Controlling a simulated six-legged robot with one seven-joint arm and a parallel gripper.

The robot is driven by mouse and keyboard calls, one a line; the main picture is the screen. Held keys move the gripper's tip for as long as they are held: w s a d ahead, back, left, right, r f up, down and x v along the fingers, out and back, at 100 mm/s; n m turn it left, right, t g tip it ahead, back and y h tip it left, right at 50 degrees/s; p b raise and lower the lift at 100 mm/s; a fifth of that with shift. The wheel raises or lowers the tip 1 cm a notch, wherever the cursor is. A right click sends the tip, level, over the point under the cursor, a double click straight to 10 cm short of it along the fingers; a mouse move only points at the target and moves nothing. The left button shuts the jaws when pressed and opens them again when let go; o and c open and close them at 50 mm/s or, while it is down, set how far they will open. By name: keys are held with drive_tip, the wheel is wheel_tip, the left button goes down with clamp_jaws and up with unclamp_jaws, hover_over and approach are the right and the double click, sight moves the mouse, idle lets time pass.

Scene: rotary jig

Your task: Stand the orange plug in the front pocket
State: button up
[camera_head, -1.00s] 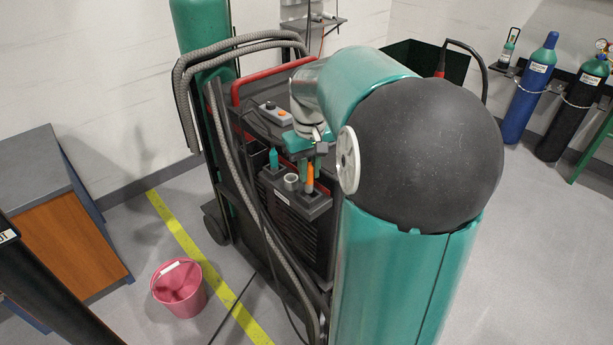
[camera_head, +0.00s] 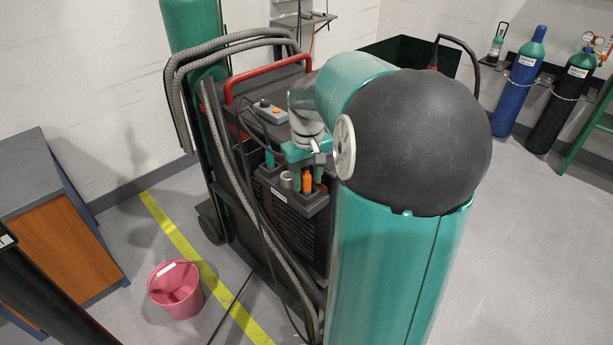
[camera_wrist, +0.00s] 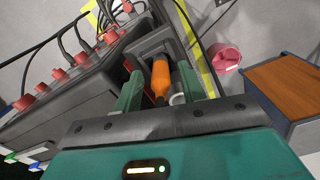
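The orange plug (camera_head: 307,181) stands about upright at the near end of a dark block on the cart; it looks seated in the front pocket, whose opening is hard to see. In the wrist view the plug (camera_wrist: 160,78) lies between my gripper's (camera_wrist: 160,72) two green fingers, with a visible gap on each side. My gripper (camera_head: 308,167) is open, just above and around the plug's top. A pale grey cylinder (camera_head: 286,180) is in the block beside the plug, and a teal plug (camera_head: 269,158) is behind it.
The block is on a dark cart with a red handle (camera_head: 262,78) and a grey control box (camera_head: 270,111). Hoses (camera_head: 235,165) run down the cart's left side. A pink bucket (camera_head: 176,289) stands on the floor.

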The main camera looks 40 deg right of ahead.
sight(307, 175)
wheel_tip(307, 175, up, 12)
drive_tip(key=s+a+n+t+h, duration=0.1)
drive_tip(key=s+a+t+h, duration=0.1)
drive_tip(key=a, duration=1.3)
drive_tip(key=s+a+f+n+t+y, duration=0.1)
drive_tip(key=s+a+f+t+y, duration=0.1)
drive_tip(key=s+a, duration=0.6)
drive_tip(key=a+f+t, duration=0.1)
drive_tip(key=a+f, duration=0.1)
drive_tip(key=a, duration=0.2)
drive_tip(key=shift+s+f+n+t, duration=0.3)
drive_tip(key=shift+f, duration=0.05)
drive_tip(key=shift+d, duration=0.1)
